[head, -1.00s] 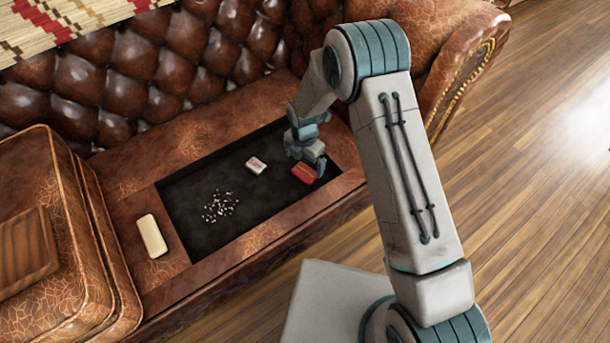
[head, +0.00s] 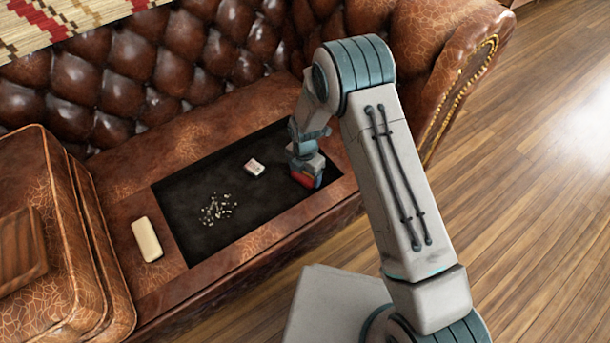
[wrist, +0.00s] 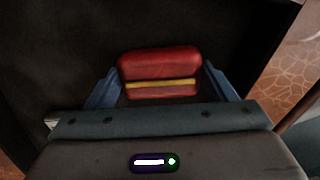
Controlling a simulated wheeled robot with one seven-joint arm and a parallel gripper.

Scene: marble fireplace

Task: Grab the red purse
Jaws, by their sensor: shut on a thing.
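The red purse (wrist: 160,64), with a yellow stripe across it, sits between the two blue fingers of my gripper (wrist: 163,88) in the wrist view. The fingers are shut on its left and right sides. In the head view the purse (head: 303,181) shows only in part beneath my gripper (head: 306,178), at the right end of the dark recess in the sofa seat. The gripper hides the rest of it. I cannot tell whether the purse is lifted off the recess floor.
Small pale bits (head: 217,209) are scattered further left. A cream block (head: 147,239) lies on the seat. The sofa's right armrest (head: 440,60) rises close to my arm.

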